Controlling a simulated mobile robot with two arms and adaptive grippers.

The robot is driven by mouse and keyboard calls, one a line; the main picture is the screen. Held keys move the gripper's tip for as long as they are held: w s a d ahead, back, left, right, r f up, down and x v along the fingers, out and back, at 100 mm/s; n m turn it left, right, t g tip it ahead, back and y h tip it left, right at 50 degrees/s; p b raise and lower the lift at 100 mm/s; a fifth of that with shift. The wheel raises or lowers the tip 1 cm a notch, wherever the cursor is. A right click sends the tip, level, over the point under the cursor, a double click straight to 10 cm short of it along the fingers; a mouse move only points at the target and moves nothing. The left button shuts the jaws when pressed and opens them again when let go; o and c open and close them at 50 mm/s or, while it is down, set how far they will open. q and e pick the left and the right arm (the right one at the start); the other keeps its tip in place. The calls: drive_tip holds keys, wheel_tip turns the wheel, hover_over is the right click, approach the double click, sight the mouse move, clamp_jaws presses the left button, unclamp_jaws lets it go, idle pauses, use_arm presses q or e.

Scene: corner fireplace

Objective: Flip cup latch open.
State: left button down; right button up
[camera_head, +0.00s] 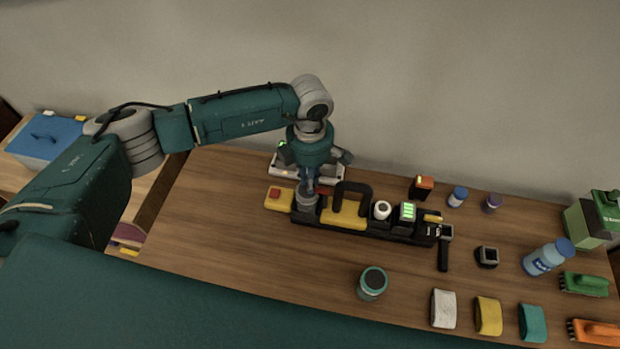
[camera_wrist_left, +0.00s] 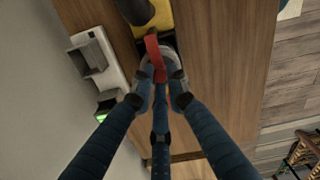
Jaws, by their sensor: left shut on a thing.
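A grey metal cup (camera_head: 306,201) stands at the left part of a long black rack (camera_head: 385,233) on the wooden table. A red latch (camera_head: 325,191) shows beside its top; in the wrist view the red latch (camera_wrist_left: 153,48) crosses the grey cup, which is mostly covered. My left gripper (camera_head: 308,187) points straight down onto the cup. In the left wrist view its blue fingers (camera_wrist_left: 161,84) are closed together at the lower end of the red latch. The exact contact is partly hidden by the fingers. My right gripper is not in view.
A yellow box with a red button (camera_head: 279,197) sits left of the cup; a yellow block with a black handle (camera_head: 346,211) stands close right. A white power strip (camera_head: 290,170) lies behind. The table's front left is clear.

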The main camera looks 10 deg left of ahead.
use_arm(q)
drive_tip(key=shift+s+n+b, duration=0.1)
drive_tip(key=shift+n+b, duration=0.2)
drive_tip(key=shift+n, duration=0.1)
drive_tip(key=n+b, duration=0.1)
drive_tip(key=s+n+b, duration=0.1)
drive_tip(key=n, duration=0.1)
drive_tip(key=shift+d+f, duration=0.1)
drive_tip(key=shift+d, duration=0.05)
drive_tip(key=n+b, duration=0.2)
drive_tip(key=s+d+n+b, duration=0.1)
drive_tip(key=n+b, duration=0.1)
drive_tip(key=n, duration=0.1)
drive_tip(key=s+d+n+b, duration=0.1)
drive_tip(key=n+b, duration=0.1)
drive_tip(key=n, duration=0.1)
drive_tip(key=shift+s, duration=0.15)
drive_tip(key=shift+s+d+r+n+b, duration=0.1)
drive_tip(key=shift+d+n+b, duration=0.45)
drive_tip(key=shift+n, duration=0.6)
drive_tip(key=shift+s+d+r+n+b, duration=0.1)
drive_tip(key=shift+d+n+b, duration=0.15)
drive_tip(key=shift+n+b, duration=0.7)
drive_tip(key=shift+d+n+b, duration=0.4)
drive_tip(key=shift+n+b, duration=0.05)
drive_tip(key=shift+n, duration=0.85)
drive_tip(key=c, duration=1.7)
unclamp_jaws()
